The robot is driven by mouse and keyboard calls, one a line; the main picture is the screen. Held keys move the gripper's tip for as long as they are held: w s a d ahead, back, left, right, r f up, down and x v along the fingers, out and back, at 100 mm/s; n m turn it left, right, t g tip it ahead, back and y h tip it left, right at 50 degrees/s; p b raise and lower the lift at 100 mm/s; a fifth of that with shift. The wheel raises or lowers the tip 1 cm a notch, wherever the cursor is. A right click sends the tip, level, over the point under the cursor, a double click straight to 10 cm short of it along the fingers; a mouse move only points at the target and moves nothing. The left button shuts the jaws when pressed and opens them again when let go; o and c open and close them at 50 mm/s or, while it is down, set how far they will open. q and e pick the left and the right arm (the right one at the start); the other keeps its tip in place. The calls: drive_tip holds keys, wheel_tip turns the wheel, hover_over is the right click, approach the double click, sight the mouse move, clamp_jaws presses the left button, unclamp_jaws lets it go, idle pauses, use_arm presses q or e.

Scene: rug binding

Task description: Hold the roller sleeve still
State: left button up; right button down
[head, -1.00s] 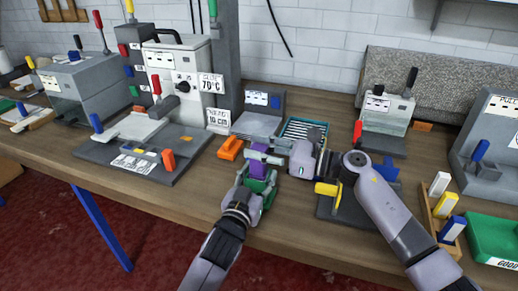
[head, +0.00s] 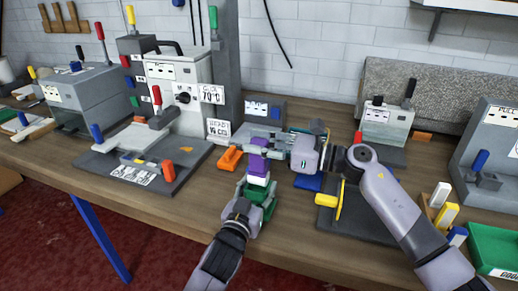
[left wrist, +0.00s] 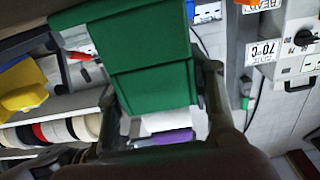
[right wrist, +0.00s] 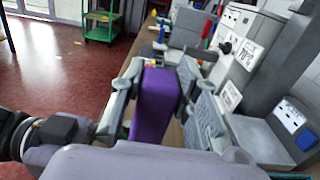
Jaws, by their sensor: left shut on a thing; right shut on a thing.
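A purple block-like part (head: 258,160) stands upright over a white band (head: 258,179) and a green part (head: 265,197), in front of the orange clamp. I cannot tell which of these is the roller sleeve. My left gripper (head: 252,203) is shut on the green part from below; this part fills the left wrist view (left wrist: 150,65), with some purple (left wrist: 168,138) behind it. My right gripper (head: 266,147) reaches in from the right and is shut on the purple part. The right wrist view shows the purple part (right wrist: 157,105) between its two fingers.
An orange clamp (head: 231,157) lies close on the left. A dark plate with a yellow handle (head: 333,207) is at the right, under my right arm. A grey machine (head: 180,85) stands behind left. A green tray (head: 492,242) is at far right. The front left table edge is clear.

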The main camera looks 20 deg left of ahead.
drive_tip(key=shift+r, duration=1.95)
use_arm(q)
drive_tip(key=o, duration=1.2)
drive_tip(key=s, duration=1.2)
drive_tip(key=shift+a, duration=0.25)
drive_tip(key=shift+w, duration=0.1)
